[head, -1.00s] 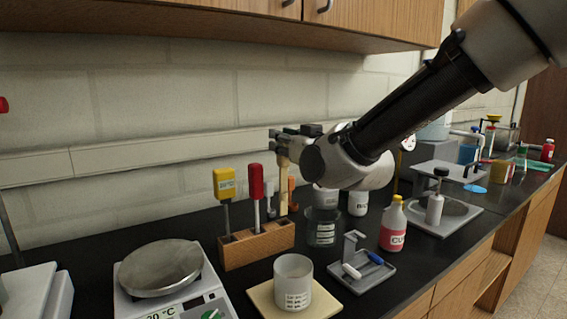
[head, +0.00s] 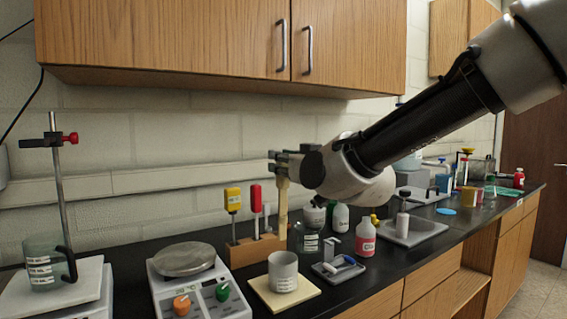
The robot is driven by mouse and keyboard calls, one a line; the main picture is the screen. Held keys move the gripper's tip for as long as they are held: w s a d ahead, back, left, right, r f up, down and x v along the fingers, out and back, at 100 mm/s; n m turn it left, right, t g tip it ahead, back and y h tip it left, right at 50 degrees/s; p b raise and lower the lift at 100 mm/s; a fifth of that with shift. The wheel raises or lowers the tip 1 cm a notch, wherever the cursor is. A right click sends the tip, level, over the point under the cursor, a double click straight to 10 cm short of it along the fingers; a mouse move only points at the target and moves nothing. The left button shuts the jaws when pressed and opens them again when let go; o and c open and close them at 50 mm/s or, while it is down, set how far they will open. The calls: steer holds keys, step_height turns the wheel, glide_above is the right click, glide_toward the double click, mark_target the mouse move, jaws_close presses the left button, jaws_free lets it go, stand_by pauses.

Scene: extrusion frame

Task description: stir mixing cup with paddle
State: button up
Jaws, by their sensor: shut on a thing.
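The mixing cup (head: 283,266) is a grey-white cup with a printed label, upright on a beige square mat (head: 258,290) near the front of the bench. My gripper (head: 283,170) is above and behind it, shut on the top of a pale tan paddle (head: 282,205). The paddle hangs about upright, outside the cup. Its lower end is by the right end of a wooden rack (head: 245,253); I cannot tell whether it is clear of the rack. The inside of the cup is mostly hidden.
The rack holds a yellow-handled tool (head: 233,198) and a red-handled tool (head: 256,197). A hotplate (head: 190,280) stands left of the cup. A grey tray (head: 340,268), a dark glass beaker (head: 305,240) and a red-labelled bottle (head: 365,240) stand to its right. Cupboards (head: 200,40) hang above.

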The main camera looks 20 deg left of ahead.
mark_target(284, 209)
steer(key=shift+f, duration=5.75)
steer(key=shift+w+a, duration=0.1)
steer(key=shift+w, duration=0.05)
